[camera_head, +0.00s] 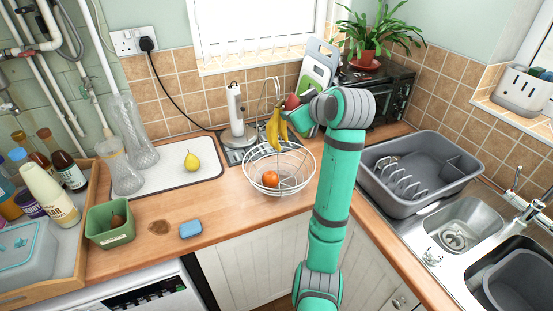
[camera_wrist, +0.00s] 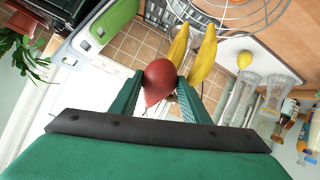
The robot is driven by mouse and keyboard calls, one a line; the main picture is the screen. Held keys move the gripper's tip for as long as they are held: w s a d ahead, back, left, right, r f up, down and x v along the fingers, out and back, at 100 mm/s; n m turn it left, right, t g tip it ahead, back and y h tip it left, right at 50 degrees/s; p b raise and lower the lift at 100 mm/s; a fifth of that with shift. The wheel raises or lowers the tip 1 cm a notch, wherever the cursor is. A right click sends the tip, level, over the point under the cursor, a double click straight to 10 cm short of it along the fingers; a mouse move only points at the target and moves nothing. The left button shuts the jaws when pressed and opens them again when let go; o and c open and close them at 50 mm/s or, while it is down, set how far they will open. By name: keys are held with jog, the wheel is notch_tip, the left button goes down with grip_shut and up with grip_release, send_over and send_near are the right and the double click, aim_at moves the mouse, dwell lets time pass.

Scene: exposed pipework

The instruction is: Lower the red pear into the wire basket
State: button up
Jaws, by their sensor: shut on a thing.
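The red pear (camera_wrist: 159,82) is held between the two green fingers of my gripper (camera_wrist: 157,86) in the wrist view. In the head view the pear (camera_head: 291,102) shows just left of my gripper (camera_head: 299,111), partly covered by it. The wire basket (camera_head: 256,184) stands on the wooden counter, below and in front of the pear. The basket's wires also show at the top of the wrist view (camera_wrist: 235,25). The pear is above and apart from the basket's bowl.
Yellow bananas (camera_head: 274,130) hang above the basket's back side, close to the pear and my gripper. A paper towel holder (camera_head: 236,112) stands behind left. A grey dish rack (camera_head: 420,175) stands right. A yellow pear (camera_head: 192,161) lies on a white board (camera_head: 165,184).

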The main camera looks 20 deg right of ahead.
jog(key=shift+f, duration=10.3)
jog(key=shift+d+f, duration=0.1)
jog(key=shift+f, duration=0.25)
jog(key=o, duration=1.2)
jog(key=shift+o, duration=0.2)
